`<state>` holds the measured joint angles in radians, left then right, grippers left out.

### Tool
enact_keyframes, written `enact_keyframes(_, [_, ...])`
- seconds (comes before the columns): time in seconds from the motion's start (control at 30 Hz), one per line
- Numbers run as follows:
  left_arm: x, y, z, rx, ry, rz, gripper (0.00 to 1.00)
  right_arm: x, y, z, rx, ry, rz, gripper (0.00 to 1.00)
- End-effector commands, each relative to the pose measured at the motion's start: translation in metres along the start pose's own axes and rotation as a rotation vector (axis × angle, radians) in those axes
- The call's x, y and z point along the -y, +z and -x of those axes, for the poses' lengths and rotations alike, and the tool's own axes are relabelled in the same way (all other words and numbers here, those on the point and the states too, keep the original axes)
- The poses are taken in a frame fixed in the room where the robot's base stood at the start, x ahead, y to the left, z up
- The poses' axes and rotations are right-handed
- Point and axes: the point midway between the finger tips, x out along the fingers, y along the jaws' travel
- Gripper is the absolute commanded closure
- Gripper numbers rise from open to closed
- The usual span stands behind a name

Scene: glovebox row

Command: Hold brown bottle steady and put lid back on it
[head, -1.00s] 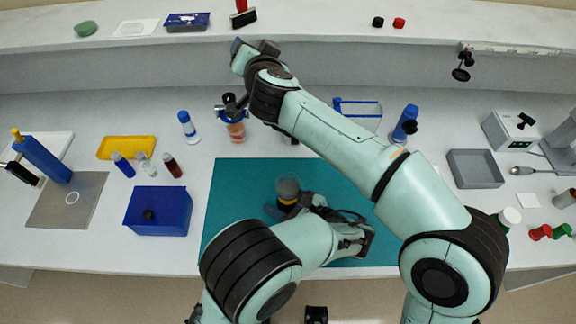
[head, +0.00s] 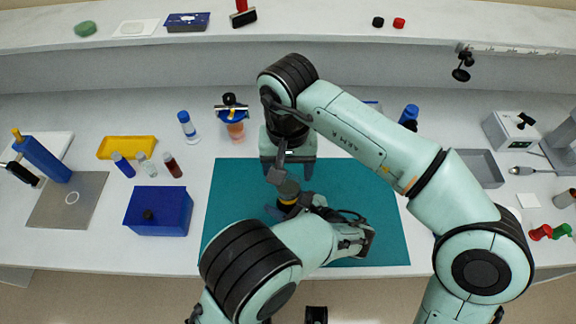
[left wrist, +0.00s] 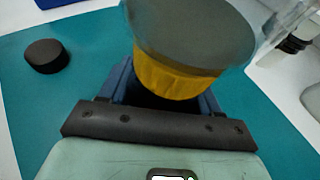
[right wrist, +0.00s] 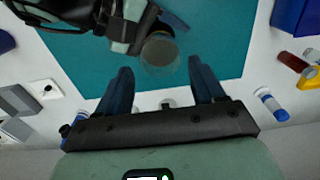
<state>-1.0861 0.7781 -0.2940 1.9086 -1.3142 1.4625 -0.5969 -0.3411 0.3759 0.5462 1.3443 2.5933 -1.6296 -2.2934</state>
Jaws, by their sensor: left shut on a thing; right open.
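The brown bottle (head: 288,190) stands on the teal mat (head: 350,185), with an amber body and a broad grey round top. My left gripper (head: 292,208) is shut around its body, and the bottle shows close up in the left wrist view (left wrist: 178,75). A black round lid (left wrist: 45,56) lies on the mat, apart from the bottle, in the left wrist view; I cannot make it out in the head view. My right gripper (head: 287,172) is open and empty, pointing down just behind the bottle. In the right wrist view the bottle top (right wrist: 160,52) shows beyond its spread fingers.
A blue box (head: 158,212) stands left of the mat, with several small vials and a yellow tray (head: 127,147) behind it. An orange container (head: 235,128) stands behind the mat. A grey tray (head: 482,168) is at the right. The mat's right part is clear.

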Motion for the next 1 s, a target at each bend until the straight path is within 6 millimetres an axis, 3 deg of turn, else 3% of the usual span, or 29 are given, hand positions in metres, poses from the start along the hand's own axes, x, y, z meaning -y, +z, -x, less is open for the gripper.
enact_keyframes(0.23, [0.0, 0.0, 0.0, 0.0, 0.0, 0.0, 1.0, 0.0, -0.001, -0.005, -0.002, 0.002, -0.002, 0.32])
enact_keyframes(0.7, [0.0, 0.0, 0.0, 0.0, 0.0, 0.0, 1.0, 0.0, -0.001, -0.07, -0.003, 0.002, -0.002, 0.32])
enact_keyframes(1.0, [0.0, 0.0, 0.0, 0.0, 0.0, 0.0, 1.0, 0.0, -0.001, -0.081, -0.004, 0.001, -0.003, 0.32])
